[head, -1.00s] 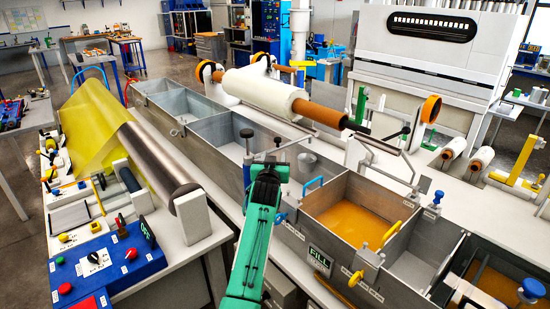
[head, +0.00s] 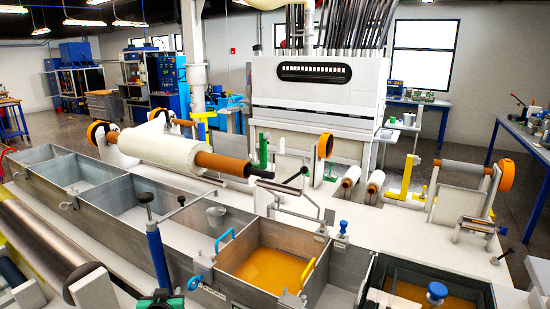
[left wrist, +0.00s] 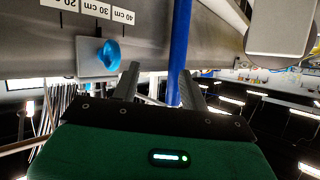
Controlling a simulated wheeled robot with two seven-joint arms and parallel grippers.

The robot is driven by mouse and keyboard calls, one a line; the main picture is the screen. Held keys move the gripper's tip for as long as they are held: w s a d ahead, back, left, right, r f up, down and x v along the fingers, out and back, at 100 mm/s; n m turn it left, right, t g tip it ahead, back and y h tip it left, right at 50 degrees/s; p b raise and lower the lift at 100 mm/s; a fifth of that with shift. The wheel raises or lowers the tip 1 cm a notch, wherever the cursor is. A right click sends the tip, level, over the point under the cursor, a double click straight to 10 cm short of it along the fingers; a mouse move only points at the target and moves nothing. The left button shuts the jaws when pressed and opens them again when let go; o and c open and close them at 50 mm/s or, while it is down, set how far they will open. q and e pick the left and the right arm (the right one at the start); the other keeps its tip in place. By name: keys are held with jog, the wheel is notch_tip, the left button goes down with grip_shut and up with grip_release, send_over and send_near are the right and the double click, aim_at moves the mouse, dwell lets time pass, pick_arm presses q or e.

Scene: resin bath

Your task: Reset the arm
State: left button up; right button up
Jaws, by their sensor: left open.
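My left gripper shows in the left wrist view (left wrist: 158,88) with its two grey fingers apart and nothing held between them. A blue post (left wrist: 179,50) stands beyond the fingers, close to the right one in the picture; I cannot tell how far off it is. In the head view only a small green and black piece of my left arm shows at the bottom edge, and its fingertips are out of sight. The blue post also shows in the head view (head: 159,262), just above that piece. My right arm is in neither view.
The long metal bath (head: 110,245) crosses the front, with an orange resin compartment (head: 268,268) right of centre. A white roll (head: 165,148) on an orange core lies above it. A blue knob (left wrist: 108,54) on the bath wall is near the fingers. A steel roller (head: 45,240) lies left.

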pick_arm(q)
jog(key=s+d+f+m+g+h, duration=0.15)
jog(key=s+f, duration=0.25)
jog(key=s, duration=0.5)
jog(key=s+d+f+g, duration=0.2)
jog(key=s+f+g, duration=0.15)
jog(key=s, duration=0.55)
jog(key=s+d+f+m+g+h, duration=0.1)
jog(key=s+d+g, duration=0.1)
jog(key=s, duration=0.9)
jog(key=s+d+f+m+g+h, duration=0.1)
jog(key=s+d+g, duration=0.1)
jog(key=s, duration=0.8)
notch_tip(320, 180, down, 30)
jog(key=f+g, duration=0.1)
jog(key=g, duration=0.1)
jog(key=s+a+f+g, duration=0.1)
jog(key=s+a+f, duration=0.2)
jog(key=s+f, duration=1.6)
jog(key=shift+s+a+f+m, duration=0.15)
jog(key=shift+s+m, duration=0.2)
jog(key=shift+s, duration=0.1)
